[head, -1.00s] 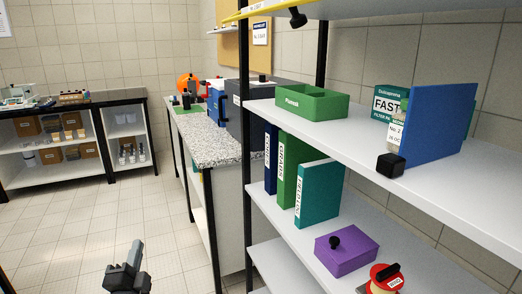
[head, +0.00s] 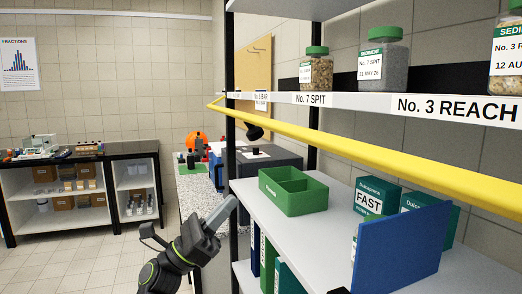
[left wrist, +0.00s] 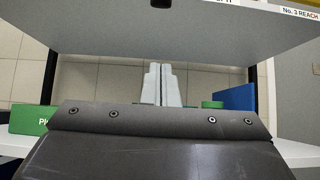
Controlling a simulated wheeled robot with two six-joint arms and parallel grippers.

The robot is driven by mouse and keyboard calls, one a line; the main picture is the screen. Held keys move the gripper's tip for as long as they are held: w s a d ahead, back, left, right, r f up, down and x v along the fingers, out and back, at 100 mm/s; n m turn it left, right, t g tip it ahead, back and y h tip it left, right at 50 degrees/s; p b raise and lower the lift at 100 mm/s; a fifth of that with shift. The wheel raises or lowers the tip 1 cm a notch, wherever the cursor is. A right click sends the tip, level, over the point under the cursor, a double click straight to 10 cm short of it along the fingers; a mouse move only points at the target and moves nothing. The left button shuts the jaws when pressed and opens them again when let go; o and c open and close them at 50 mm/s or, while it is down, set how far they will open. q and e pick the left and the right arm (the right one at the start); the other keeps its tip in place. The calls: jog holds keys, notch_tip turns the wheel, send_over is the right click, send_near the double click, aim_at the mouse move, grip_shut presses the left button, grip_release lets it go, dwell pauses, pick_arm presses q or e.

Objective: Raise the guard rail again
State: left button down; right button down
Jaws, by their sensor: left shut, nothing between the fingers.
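The yellow guard rail (head: 350,148) runs along the front of the upper shelf in the head view, hanging lower than the shelf's label edge. A black knob (head: 254,131) hangs under the rail near its far left end. My left gripper (head: 224,212) is shut and empty, below and left of the knob and apart from the rail. In the left wrist view its fingers (left wrist: 160,85) are together, with the underside of a shelf above them. A small dark piece (left wrist: 160,3) is cut off at the top edge there. My right gripper is not in view.
Jars (head: 383,62) stand on the upper shelf (head: 300,97). The shelf below holds a green tray (head: 292,191), teal boxes (head: 377,198) and a blue panel (head: 402,248). A black shelf post (head: 231,150) stands beside my left gripper. The floor at left is clear.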

pick_arm(q)
jog(key=w+d+r+p, duration=0.1)
jog(key=d+r+p, duration=0.4)
jog(key=r+p, duration=0.3)
notch_tip(320, 180, up, 2)
jog(key=shift+w+r, duration=0.2)
jog(key=shift+w, duration=0.1)
jog(key=shift+d, duration=0.1)
jog(key=shift+w, duration=0.1)
dwell(0.3)
